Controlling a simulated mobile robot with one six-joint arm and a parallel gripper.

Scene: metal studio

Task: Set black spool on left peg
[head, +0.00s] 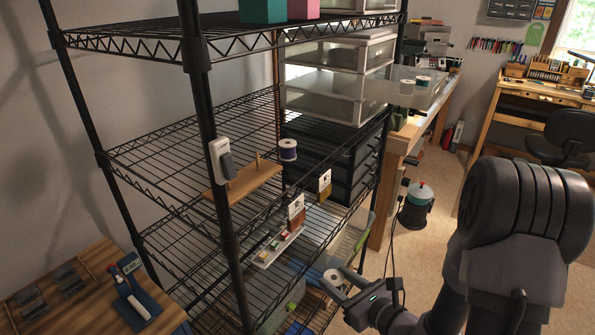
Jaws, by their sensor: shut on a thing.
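A wooden board (250,181) lies on the middle wire shelf. One bare upright peg (258,161) shows on it. A spool with dark blue-purple winding and pale flanges (288,150) stands at its right end. The board's left end is partly hidden by the shelf post and a small white-and-grey device, so I cannot tell whether a peg stands there. My gripper (336,284) is low, in front of the shelf's right side and below the board. It is shut on a spool (333,276) with a pale flange; its winding colour is hard to see.
The black shelf post (212,130) stands before the board. A small rack with cards and blocks (277,246) is on the shelf below. Drawers (345,85) stand behind to the right. A workbench (95,290) with tools is at lower left.

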